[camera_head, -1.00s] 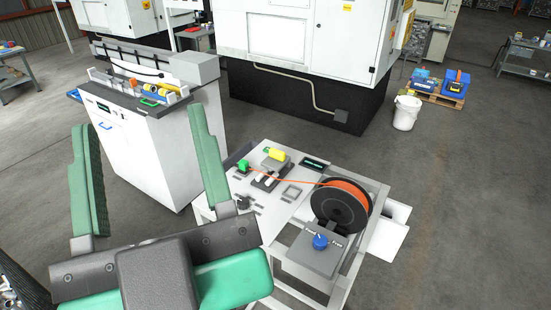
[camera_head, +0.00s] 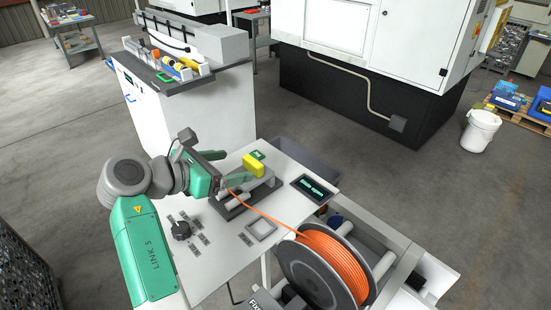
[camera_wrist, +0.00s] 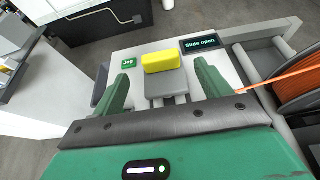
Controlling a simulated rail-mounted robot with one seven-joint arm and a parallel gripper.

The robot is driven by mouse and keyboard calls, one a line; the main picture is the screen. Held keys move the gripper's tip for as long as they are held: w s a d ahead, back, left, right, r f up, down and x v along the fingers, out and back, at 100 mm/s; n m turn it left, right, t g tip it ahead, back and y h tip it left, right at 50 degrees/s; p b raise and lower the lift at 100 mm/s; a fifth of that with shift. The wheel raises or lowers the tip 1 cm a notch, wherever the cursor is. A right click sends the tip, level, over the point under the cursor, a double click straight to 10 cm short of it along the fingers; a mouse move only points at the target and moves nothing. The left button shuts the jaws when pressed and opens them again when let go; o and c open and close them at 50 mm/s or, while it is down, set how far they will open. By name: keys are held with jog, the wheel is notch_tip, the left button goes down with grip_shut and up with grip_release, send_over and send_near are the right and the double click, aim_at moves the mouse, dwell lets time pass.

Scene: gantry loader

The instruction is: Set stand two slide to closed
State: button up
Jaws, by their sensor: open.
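The stand (camera_head: 185,255) is a white-topped table with a slide mechanism, a yellow block handle (camera_head: 252,166) on a grey slide (camera_head: 240,200). In the wrist view the yellow handle (camera_wrist: 162,62) sits on the grey slide block (camera_wrist: 167,88), and the display (camera_wrist: 203,43) reads "Slide open". My gripper (camera_head: 224,167) is open just left of the handle. In the wrist view its green fingers (camera_wrist: 163,72) point towards the handle, one on each side, with gaps between; nothing is held. No stand number is legible.
An orange cable reel (camera_head: 325,268) stands at the right, its orange strand (camera_head: 265,213) running to the slide. A green Jog button (camera_wrist: 129,63) is left of the handle. A black knob (camera_head: 181,230) is on the tabletop. A white cabinet (camera_head: 190,110) stands behind.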

aim_at(249, 164)
jog(key=x, duration=0.7)
jog(key=shift+d+f, duration=0.1)
jog(key=shift+f, duration=0.1)
